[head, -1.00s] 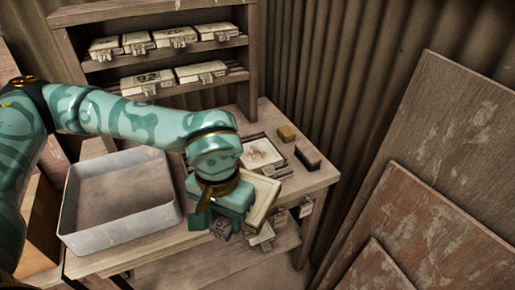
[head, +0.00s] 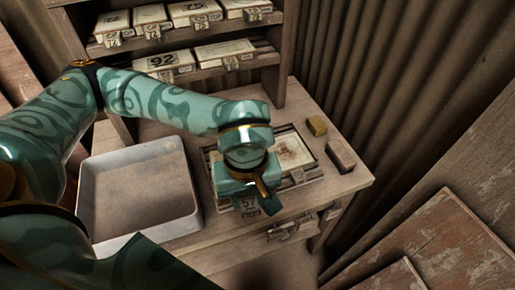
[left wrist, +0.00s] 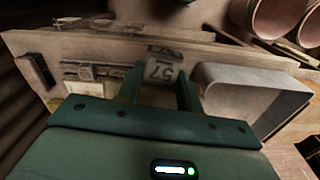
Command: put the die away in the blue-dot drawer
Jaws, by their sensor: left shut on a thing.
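My left gripper (head: 254,197) is shut on the die by its pale end tag, which reads 57 (head: 249,205). The tag also shows between the two fingers in the left wrist view (left wrist: 160,72). The gripper and forearm hide most of the die's body. The gripper is over the front part of the wooden table, beside a framed pale plate (head: 291,150); I cannot tell whether the die touches anything below. Metal fittings (head: 290,230) show on the table's front edge, perhaps drawer hardware. No blue dot can be made out. My right gripper is not in view.
A grey metal tray (head: 140,238) stands left of the gripper. A yellow block (head: 317,125) and a brown block (head: 341,154) lie at the table's right. Shelves behind hold several tagged dies, one marked 92 (head: 160,64). Boards (head: 440,235) lean at the right.

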